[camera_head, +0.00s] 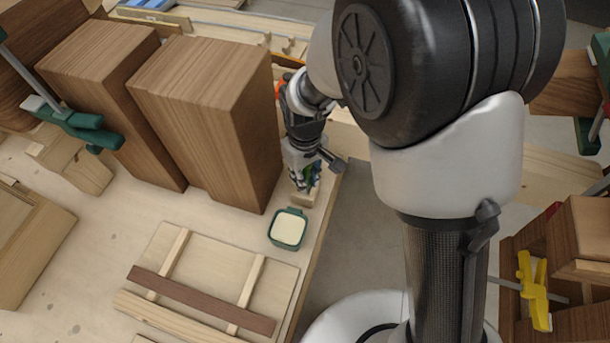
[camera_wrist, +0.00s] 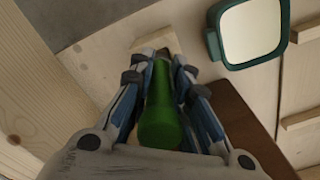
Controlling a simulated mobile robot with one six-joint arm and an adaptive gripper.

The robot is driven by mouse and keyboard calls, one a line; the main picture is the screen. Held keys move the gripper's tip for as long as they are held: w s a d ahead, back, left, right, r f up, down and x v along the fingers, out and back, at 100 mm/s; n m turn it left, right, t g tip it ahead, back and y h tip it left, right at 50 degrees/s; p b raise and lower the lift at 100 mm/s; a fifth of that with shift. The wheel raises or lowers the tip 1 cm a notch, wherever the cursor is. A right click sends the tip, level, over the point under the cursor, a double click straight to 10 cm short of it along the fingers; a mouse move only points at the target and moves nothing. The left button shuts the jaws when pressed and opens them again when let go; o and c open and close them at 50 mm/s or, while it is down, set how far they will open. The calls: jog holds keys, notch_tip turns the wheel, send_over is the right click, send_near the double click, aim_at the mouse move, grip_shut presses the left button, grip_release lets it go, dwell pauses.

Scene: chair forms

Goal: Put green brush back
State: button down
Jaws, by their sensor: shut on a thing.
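The green brush (camera_wrist: 160,115) is between the fingers of my gripper (camera_wrist: 163,68) in the wrist view, its green handle toward the camera. Its far end is mostly hidden by the fingers. In the head view my gripper (camera_head: 304,180) is low over the bench near its right edge, with a bit of the green brush (camera_head: 316,170) showing. A small pale wooden block (camera_head: 302,199) is just below the fingertips; it also shows in the wrist view (camera_wrist: 156,41). I cannot tell whether the brush touches it.
A green-rimmed tub with pale contents (camera_head: 288,229) stands close by on the bench (camera_head: 100,240). Tall brown wooden blocks (camera_head: 215,110) rise left of my gripper. A slatted panel with a dark strip (camera_head: 200,300) lies in front.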

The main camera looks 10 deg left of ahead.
jog(key=shift+f, duration=0.15)
jog(key=c, duration=1.5)
grip_release()
notch_tip(320, 180, up, 12)
jog(key=p, duration=0.2)
jog(key=shift+r+p, duration=0.25)
jog(key=shift+p, duration=0.1)
